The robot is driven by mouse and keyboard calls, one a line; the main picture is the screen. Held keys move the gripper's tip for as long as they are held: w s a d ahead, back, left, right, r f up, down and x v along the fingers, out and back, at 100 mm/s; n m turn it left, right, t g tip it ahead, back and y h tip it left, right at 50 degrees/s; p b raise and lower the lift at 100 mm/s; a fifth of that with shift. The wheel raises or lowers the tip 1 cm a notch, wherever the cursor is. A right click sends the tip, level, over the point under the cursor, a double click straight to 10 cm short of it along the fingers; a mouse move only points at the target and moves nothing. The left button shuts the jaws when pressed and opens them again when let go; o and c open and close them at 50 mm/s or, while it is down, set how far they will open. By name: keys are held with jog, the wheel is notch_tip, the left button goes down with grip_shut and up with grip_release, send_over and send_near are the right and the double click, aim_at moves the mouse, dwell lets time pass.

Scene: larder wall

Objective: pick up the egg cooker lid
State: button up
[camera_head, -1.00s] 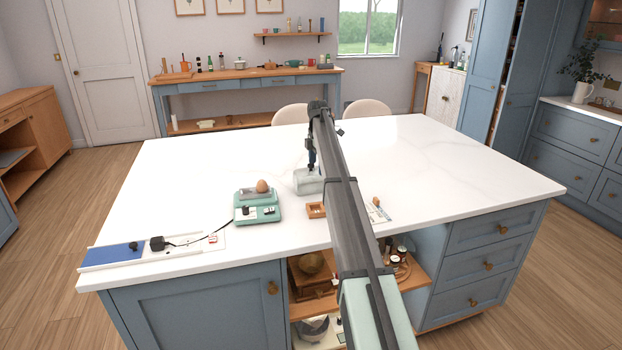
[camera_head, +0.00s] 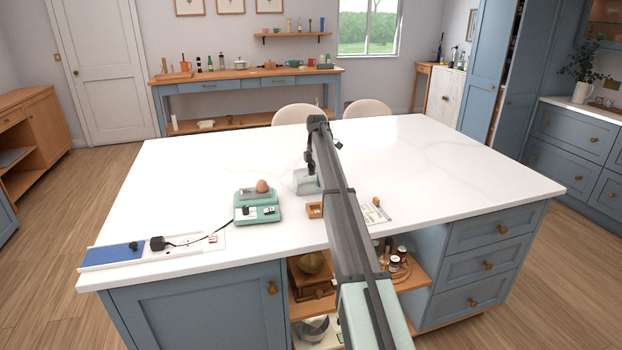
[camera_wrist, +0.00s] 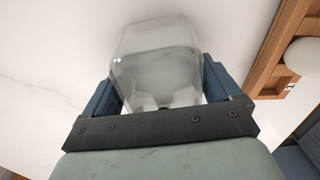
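The egg cooker lid (camera_head: 303,184) is a clear, box-like cover on the white worktop, just behind and right of the cooker. It also shows in the wrist view (camera_wrist: 157,65), between the two blue fingers. My gripper (camera_wrist: 160,85) is down at the lid, one finger on each side, open around it; only slim gaps show, and contact cannot be told. In the head view my arm covers the lid's right part and most of my gripper (camera_head: 317,178). The teal egg cooker (camera_head: 257,214) stands left of the lid with a brown egg (camera_head: 262,186) on top.
A small wooden tray (camera_head: 315,210) stands in front of the lid. A printed card (camera_head: 375,213) with a small brown object (camera_head: 376,202) lies to the right. A cord runs from the cooker to a black plug (camera_head: 157,243) near the blue mat (camera_head: 112,255). The rear worktop is clear.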

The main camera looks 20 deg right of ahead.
aim_at(314, 170)
jog(key=c, duration=0.3)
jog(key=shift+r, duration=0.15)
jog(key=r, duration=0.9)
jog(key=shift+w+a, duration=0.1)
jog(key=shift+a, duration=0.3)
jog(key=shift+m, duration=0.9)
jog(key=shift+s+a+r, duration=0.8)
jog(key=shift+s+a, duration=0.2)
jog(key=shift+a, duration=2.55)
jog(key=shift+s+a+r, duration=0.8)
jog(key=shift+s+a, duration=0.25)
jog(key=shift+a, duration=2.5)
jog(key=shift+s+a+r, duration=0.8)
jog(key=shift+s+a, duration=0.2)
jog(key=shift+a, duration=2.55)
